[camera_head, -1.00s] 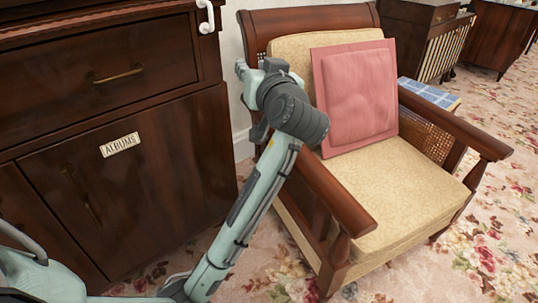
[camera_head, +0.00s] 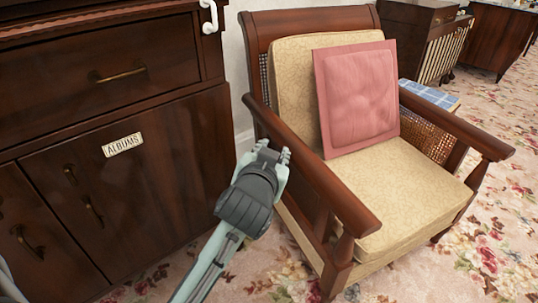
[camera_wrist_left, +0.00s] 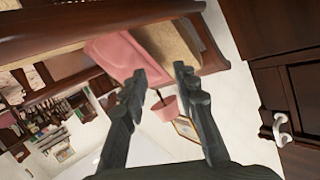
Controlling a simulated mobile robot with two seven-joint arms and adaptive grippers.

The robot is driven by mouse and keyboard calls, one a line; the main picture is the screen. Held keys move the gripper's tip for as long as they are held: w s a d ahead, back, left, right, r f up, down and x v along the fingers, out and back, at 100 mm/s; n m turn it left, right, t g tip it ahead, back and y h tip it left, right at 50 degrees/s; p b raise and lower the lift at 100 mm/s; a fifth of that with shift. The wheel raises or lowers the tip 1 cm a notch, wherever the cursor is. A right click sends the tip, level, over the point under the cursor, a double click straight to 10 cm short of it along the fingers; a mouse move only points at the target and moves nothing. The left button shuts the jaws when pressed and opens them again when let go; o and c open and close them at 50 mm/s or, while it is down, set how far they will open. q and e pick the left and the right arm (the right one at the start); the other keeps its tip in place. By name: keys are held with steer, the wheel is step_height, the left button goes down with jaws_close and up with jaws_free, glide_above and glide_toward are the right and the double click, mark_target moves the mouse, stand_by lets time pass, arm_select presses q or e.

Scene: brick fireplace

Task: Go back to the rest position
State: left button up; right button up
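My left gripper (camera_head: 273,152) is in front of the dark cabinet, close to the left armrest of the armchair in the picture. In the left wrist view, the two dark fingers of my left gripper (camera_wrist_left: 160,72) stand apart with nothing between them, so it is open and empty. My left forearm comes up from the bottom of the head view. My right gripper is not in view.
A wooden armchair (camera_head: 410,190) holds a pink cushion (camera_head: 357,98). A dark cabinet (camera_head: 150,190) labelled ALBUMS stands left, with a white hook (camera_head: 209,17) near its top. Flowered carpet (camera_head: 500,245) is open at right.

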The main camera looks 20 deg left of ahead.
arm_select(q)
steer(key=shift+s+d+f, duration=0.1)
steer(key=shift+s+f, duration=0.1)
stand_by(0.4)
